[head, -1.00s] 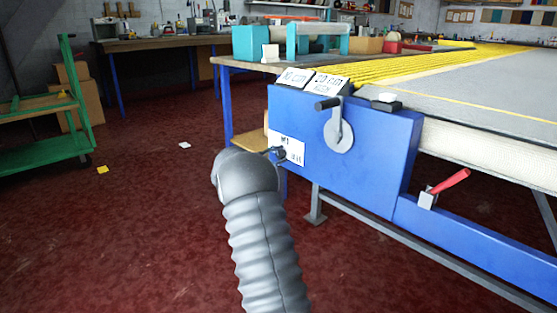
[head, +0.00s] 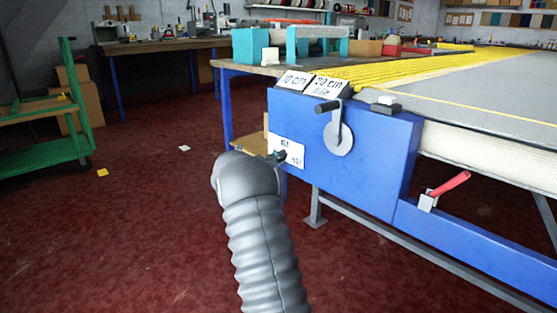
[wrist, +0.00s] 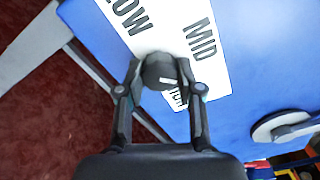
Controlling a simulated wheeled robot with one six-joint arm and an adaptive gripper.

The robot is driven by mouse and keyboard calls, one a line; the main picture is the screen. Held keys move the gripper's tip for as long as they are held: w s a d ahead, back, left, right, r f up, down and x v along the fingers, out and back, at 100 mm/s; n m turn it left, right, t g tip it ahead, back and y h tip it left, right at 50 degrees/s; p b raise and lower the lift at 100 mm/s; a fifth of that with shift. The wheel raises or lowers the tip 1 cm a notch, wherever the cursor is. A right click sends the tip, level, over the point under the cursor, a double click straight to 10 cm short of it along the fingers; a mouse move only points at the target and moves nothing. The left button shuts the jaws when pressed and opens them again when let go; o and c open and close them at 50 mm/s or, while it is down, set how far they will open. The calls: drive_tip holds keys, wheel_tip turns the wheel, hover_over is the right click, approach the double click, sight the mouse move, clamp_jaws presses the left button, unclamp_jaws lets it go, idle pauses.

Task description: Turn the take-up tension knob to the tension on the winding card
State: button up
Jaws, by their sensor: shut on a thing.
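The dark round tension knob (wrist: 158,72) stands on a white label plate (wrist: 165,25) on the blue machine frame. The plate reads LOW and MID, and more lettering below the knob is partly hidden by it and my finger. A short white mark shows on the knob's face, at its lower right in the wrist view. My gripper (wrist: 161,90) is shut on the knob, one finger on each side. In the head view my gripper (head: 278,157) is at the label plate (head: 290,150), and my arm hides part of this area. I cannot tell which card is the winding card.
Two cards stand on the frame's top, one reading 10 cm (head: 293,79) and one reading 30 cm (head: 328,86) with a smaller line. A crank (head: 338,138) sits right of the plate. A red lever (head: 450,183) is further right. A green cart (head: 45,135) stands left.

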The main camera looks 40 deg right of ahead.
drive_tip(key=shift+w+f+m, duration=0.1)
drive_tip(key=shift+w+m, duration=0.05)
drive_tip(key=shift+m, duration=4.75)
drive_tip(key=o, duration=1.2)
drive_tip(key=shift+c, duration=0.2)
drive_tip(key=shift+a, duration=0.1)
drive_tip(key=s+a, duration=0.1)
drive_tip(key=a, duration=1)
drive_tip(key=shift+a, duration=0.4)
